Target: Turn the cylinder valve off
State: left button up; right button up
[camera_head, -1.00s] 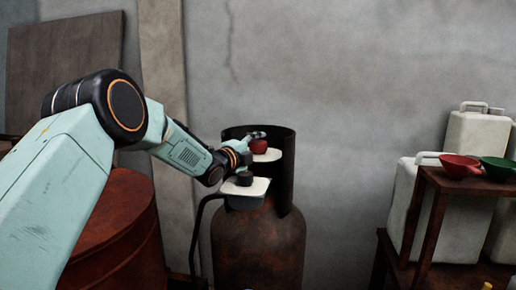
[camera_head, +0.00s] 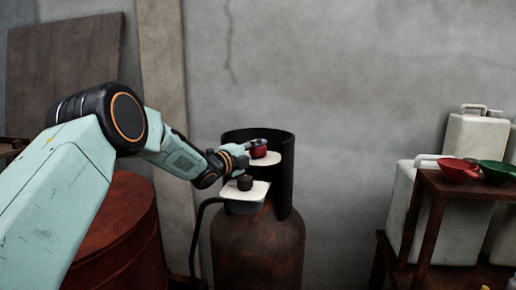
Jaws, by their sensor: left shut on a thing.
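A rusty brown gas cylinder (camera_head: 257,250) stands upright against the wall, with a dark open collar (camera_head: 286,165) around its top. A red valve knob (camera_head: 259,150) sits inside the collar above a white plate. My left gripper (camera_head: 256,147) reaches in from the left and is shut on the red knob; its fingers partly cover it. In front of the knob, a box with a white top (camera_head: 247,192) carries a small dark knob (camera_head: 245,182) and has a black hose. My right gripper is not in view.
A rusty drum (camera_head: 115,235) stands at the left below my arm. At the right, a brown wooden stand (camera_head: 432,205) holds a red bowl (camera_head: 459,170) and a green bowl (camera_head: 497,171), with white canisters (camera_head: 475,140) behind. Bare wall lies between the cylinder and the stand.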

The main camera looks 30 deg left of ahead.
pick_arm(q)
jog(key=shift+r+h, duration=0.1)
jog(key=shift+h, duration=0.4)
jog(key=o, duration=1.2)
jog(key=shift+c, duration=0.2)
jog(key=shift+s, duration=0.1)
jog(key=v, duration=1.2)
jog(key=shift+r, duration=0.1)
